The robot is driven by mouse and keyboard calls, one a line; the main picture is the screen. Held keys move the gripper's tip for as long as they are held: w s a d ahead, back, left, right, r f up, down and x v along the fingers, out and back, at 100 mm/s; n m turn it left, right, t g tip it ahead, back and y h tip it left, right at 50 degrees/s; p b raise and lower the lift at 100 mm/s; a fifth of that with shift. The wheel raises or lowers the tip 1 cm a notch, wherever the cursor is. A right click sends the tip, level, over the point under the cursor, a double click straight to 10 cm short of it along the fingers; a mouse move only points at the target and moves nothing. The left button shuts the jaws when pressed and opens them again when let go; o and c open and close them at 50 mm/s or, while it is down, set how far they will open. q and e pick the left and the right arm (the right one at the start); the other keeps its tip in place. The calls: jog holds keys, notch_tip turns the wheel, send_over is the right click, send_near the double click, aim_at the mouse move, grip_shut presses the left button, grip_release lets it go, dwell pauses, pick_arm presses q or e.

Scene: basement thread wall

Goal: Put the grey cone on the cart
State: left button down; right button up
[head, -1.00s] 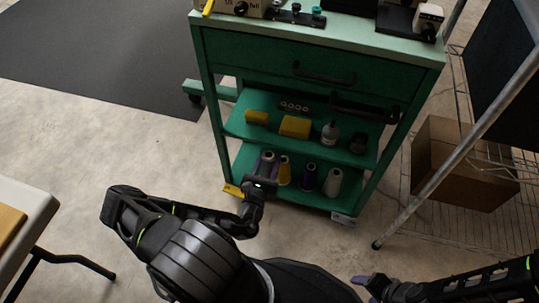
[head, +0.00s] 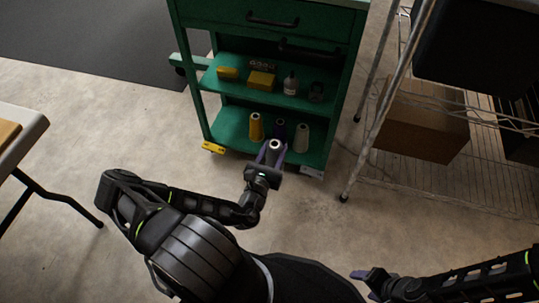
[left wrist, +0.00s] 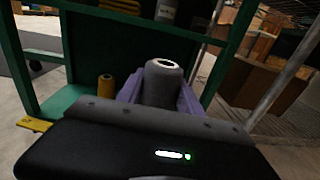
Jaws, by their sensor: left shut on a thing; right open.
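My left gripper (head: 270,158) is shut on a grey cone (head: 274,146), which stands roughly upright between the purple fingers, in front of the green cart's lower shelf (head: 228,128). In the left wrist view the grey cone (left wrist: 161,84) shows between both purple fingers; its base is hidden by the gripper body. I cannot tell whether the cone's base is over the shelf's front edge. The green cart (head: 265,38) stands ahead. My right gripper (head: 366,280) is open and empty at the lower right, away from the cart.
The middle shelf has yellow boxes (head: 262,81) and a bottle (head: 290,83). A wire rack (head: 425,170) with a cardboard box (head: 420,125) stands right; a table (head: 18,135) is left.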

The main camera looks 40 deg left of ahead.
pick_arm(q)
jog(key=w+d+r+m+h, duration=0.2)
jog(key=d+r, duration=0.3)
jog(key=r, duration=0.6)
jog(key=w+d+r+m+h, duration=0.2)
jog(key=w+d+r+h, duration=0.3)
jog(key=r, duration=0.6)
jog(key=w+d+r+m+h, duration=0.2)
jog(key=d+r, duration=0.3)
jog(key=r, duration=0.6)
jog(key=shift+w+d+m+h, duration=0.4)
jog(key=shift+w+h, duration=0.3)
jog(key=shift+h, duration=0.1)
